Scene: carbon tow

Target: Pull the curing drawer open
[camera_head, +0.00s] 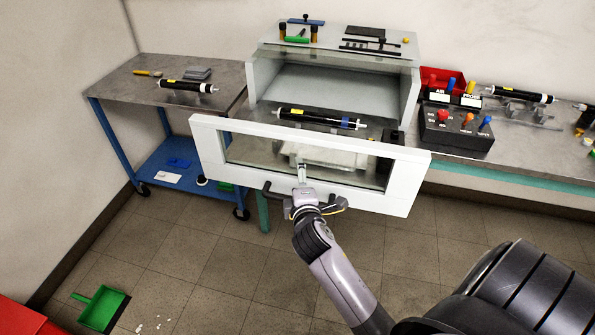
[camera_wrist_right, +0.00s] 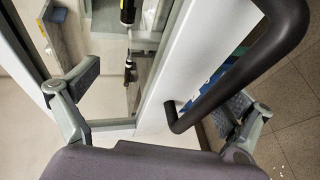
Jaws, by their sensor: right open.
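The curing drawer (camera_head: 208,146) has a white front frame around a clear window, and stands forward of the grey cabinet (camera_head: 405,92). How far it is out I cannot tell. Its dark bar handle (camera_head: 270,193) is low on the front and partly hidden by my right gripper (camera_head: 302,185). In the right wrist view the handle (camera_wrist_right: 247,77) passes between the spread fingers of my right gripper (camera_wrist_right: 162,95), closer to the right finger. The fingers are open and not closed on the bar. My left gripper is not in view.
A black cylinder (camera_head: 312,119) with white ends shows behind the drawer front. A blue-legged cart (camera_head: 113,83) stands left, and a bench with a black control box (camera_head: 455,137) right. A green dustpan (camera_head: 100,305) lies on the floor. The floor before the drawer is otherwise largely clear.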

